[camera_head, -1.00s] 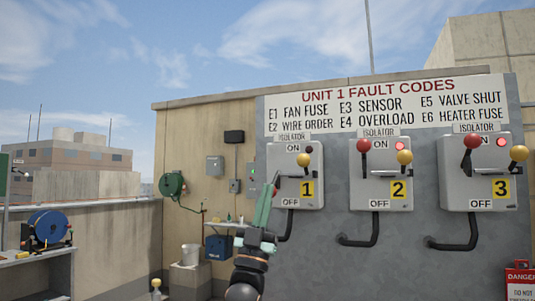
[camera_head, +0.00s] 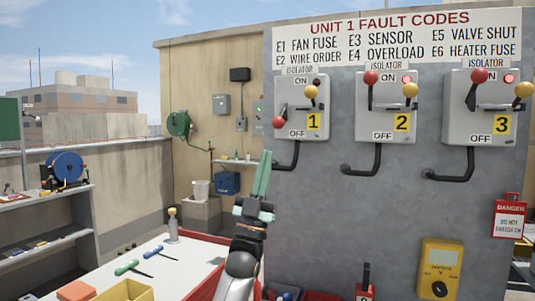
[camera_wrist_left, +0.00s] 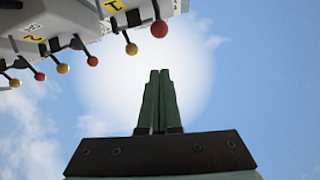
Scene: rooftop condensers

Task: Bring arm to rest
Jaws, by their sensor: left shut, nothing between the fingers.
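My left gripper (camera_head: 264,158) is shut and empty, pointing up in front of the grey wall, below and left of isolator 1 and apart from it. Its two green fingers lie together in the left wrist view (camera_wrist_left: 160,95). Isolator 1 (camera_head: 293,108) has its red knob (camera_head: 278,122) low, near OFF, and a yellow knob (camera_head: 311,91) higher up. Isolator 2 (camera_head: 385,120) and isolator 3 (camera_head: 471,110) have their red knobs up near ON, with red lamps lit. My right gripper is out of view.
A white-topped table (camera_head: 180,266) with screwdrivers and a yellow bin (camera_head: 125,291) stands at the lower left. A yellow meter (camera_head: 440,268) and a danger sign (camera_head: 509,219) are at the right. A shelf with a blue reel (camera_head: 66,168) is at the far left.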

